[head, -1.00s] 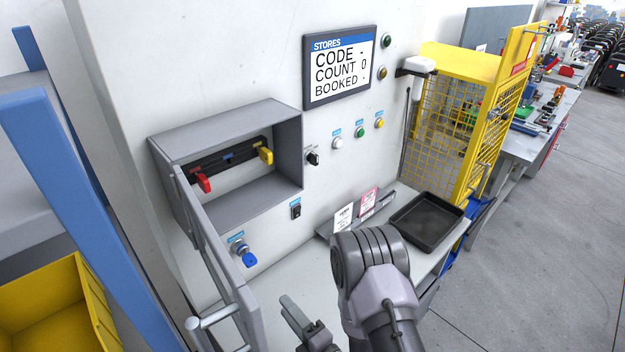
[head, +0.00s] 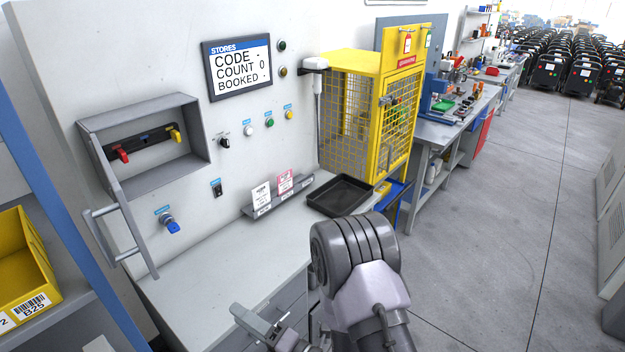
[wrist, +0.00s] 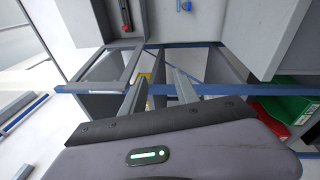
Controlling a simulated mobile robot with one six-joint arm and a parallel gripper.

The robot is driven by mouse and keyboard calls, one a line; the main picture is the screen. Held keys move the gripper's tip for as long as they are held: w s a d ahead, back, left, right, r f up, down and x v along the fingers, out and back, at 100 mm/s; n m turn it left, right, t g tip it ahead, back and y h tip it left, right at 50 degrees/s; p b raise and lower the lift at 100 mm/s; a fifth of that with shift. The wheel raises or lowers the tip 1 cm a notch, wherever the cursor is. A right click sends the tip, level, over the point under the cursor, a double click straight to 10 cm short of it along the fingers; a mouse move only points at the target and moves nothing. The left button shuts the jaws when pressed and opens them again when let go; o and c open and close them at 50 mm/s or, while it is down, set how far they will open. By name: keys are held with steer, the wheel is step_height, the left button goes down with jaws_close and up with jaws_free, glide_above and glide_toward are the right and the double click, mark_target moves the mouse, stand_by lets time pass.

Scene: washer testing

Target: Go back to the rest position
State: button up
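My gripper (head: 262,328) is low in the head view, in front of the grey worktop (head: 215,262). In the wrist view my gripper (wrist: 158,86) has its two fingers apart with nothing between them. The head view shows my folded arm right of the gripper, hiding part of the worktop's right end. The grey box on the wall panel has its door (head: 122,215) hanging open, with a red and a yellow handle inside.
A black tray (head: 340,196) and label cards (head: 261,197) stand on the worktop. A yellow mesh cage (head: 350,105) stands beyond it. A yellow bin (head: 22,262) sits on a rack at left, beside a blue post (head: 58,205). The floor (head: 500,240) at right is clear.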

steer(key=s+a+r+n+g+y+b, duration=0.35)
steer(key=s+r+n+g, duration=0.65)
steer(key=n, duration=0.5)
steer(key=s+d+f+n+g+h+b, duration=0.2)
steer(key=s+d+n+g+h+b, duration=0.25)
steer(key=s+n+h, duration=0.4)
steer(key=d+f+n+t+h+b, duration=0.2)
steer(key=d+f+n+t+h, duration=0.25)
steer(key=d+n, duration=0.55)
steer(key=w+d+r+n+t+h+b, duration=0.1)
steer(key=d+t+h, duration=0.4)
steer(key=d, duration=0.7)
steer(key=shift+w+d+r+n+t+b, duration=0.4)
steer(key=shift+w+n+b, duration=0.25)
steer(key=shift+w, duration=0.5)
steer(key=shift+a, duration=0.1)
